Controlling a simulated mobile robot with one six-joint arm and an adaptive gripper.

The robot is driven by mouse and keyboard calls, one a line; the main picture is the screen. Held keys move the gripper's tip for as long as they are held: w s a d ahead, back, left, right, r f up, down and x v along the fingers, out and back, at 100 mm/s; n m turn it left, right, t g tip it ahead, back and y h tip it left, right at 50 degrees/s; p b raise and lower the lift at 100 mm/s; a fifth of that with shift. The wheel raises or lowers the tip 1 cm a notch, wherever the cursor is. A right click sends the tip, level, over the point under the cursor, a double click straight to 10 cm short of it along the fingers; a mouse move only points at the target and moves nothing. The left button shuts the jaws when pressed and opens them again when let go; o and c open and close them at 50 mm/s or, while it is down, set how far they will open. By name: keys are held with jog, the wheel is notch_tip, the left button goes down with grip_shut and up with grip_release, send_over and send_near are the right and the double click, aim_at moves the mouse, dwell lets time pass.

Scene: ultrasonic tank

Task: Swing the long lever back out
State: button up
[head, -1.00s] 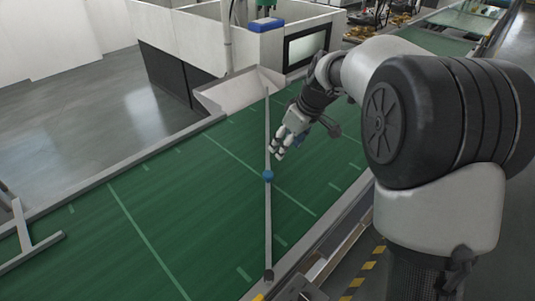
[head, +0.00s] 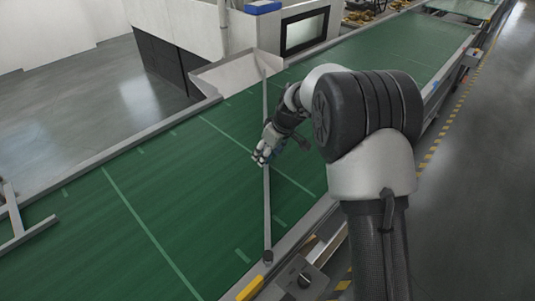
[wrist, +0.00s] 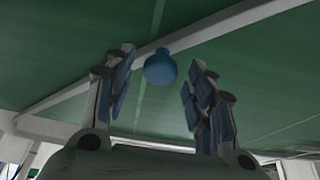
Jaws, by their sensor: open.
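The long lever (head: 267,215) is a thin grey bar lying across the green conveyor belt, its pivot at the near rail and its far end by the metal chute. Its blue knob (wrist: 159,67) shows in the wrist view, standing on the bar between the two fingers, with space on both sides. My gripper (head: 262,156) is open over the middle of the lever and hides the knob in the head view. The bar (wrist: 225,27) also runs slantwise past the fingertips in the wrist view.
The green belt (head: 150,205) is mostly clear. A metal chute (head: 235,76) and a white enclosure (head: 190,30) stand at its far side. A grey bar frame (head: 30,232) sits at the left. A yellow piece (head: 250,288) and a control box (head: 300,279) are at the near rail.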

jog(key=shift+f, duration=0.1)
grip_shut()
dwell(0.7)
